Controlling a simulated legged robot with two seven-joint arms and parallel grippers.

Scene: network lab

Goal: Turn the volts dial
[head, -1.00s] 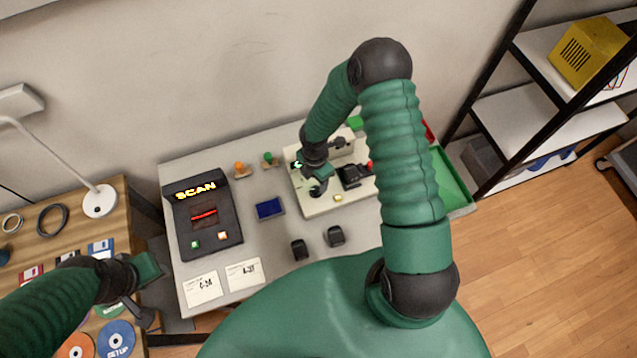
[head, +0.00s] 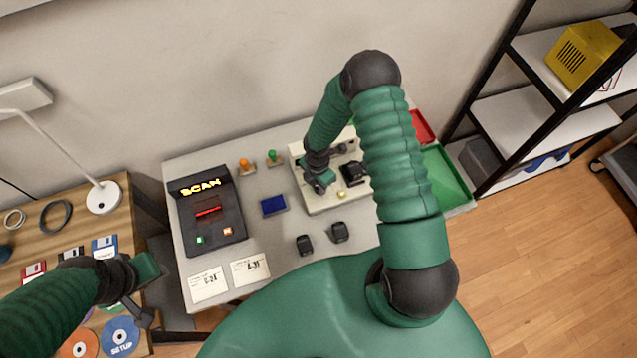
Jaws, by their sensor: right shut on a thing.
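A cream device panel (head: 325,205) lies on the grey table, with a black switch-like part (head: 353,172) and a small yellow button (head: 341,194) on it. My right gripper (head: 321,186) reaches down over the left part of this panel. It is shut on what appears to be the volts dial, which the fingers hide; no label can be read. My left gripper (head: 142,290) hangs at the lower left, away from the panel, and its jaw opening is unclear.
A black SCAN box (head: 208,215), a blue pad (head: 273,205), two dark blocks (head: 339,232) and two cards (head: 250,268) share the grey table. Orange (head: 245,166) and green (head: 273,157) knobbed pieces stand behind. A green tray (head: 449,180) is at the right.

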